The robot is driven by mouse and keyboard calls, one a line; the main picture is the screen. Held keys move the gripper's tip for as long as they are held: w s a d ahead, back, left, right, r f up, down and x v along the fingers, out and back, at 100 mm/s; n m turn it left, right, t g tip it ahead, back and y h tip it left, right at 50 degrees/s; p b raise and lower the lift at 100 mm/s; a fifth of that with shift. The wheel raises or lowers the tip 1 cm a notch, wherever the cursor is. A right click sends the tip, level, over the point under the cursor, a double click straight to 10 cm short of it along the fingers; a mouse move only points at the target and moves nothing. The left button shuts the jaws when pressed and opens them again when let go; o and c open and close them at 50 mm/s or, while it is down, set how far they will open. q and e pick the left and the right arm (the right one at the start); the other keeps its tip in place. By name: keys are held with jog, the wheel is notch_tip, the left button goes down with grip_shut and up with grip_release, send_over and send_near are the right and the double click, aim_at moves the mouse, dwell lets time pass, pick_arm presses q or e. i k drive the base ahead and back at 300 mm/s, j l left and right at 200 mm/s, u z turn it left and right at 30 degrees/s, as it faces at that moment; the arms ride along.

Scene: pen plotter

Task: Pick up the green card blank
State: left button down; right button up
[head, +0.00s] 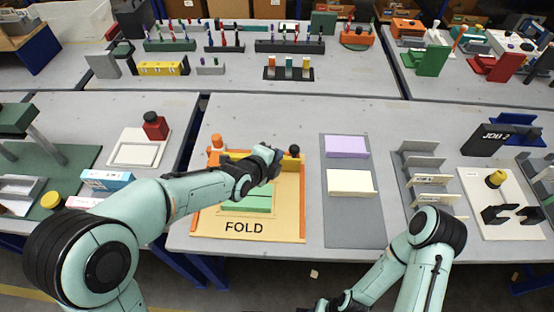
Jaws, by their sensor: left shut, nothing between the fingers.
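The green card blank (247,205) lies on the orange-edged board marked FOLD (283,226), on the table in front of me. My left arm crosses above it and hides part of its far side. My left gripper (276,160) is above the far part of the board, beyond the card, shut and empty. Its fingertips are small and hard to make out. My right arm is at the lower right, and its gripper is not clearly shown at the bottom edge.
Right of the board, a grey mat (352,222) holds a lilac stack (347,147) and a cream stack (350,183). A grey rack (428,182) stands further right. An orange post (216,143) and a dark knob (294,150) rise at the board's far edge.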

aim_at(259, 199)
jog(key=k+j, duration=0.35)
jog(key=k, duration=0.15)
jog(key=k+j, duration=0.4)
jog(key=k, duration=0.05)
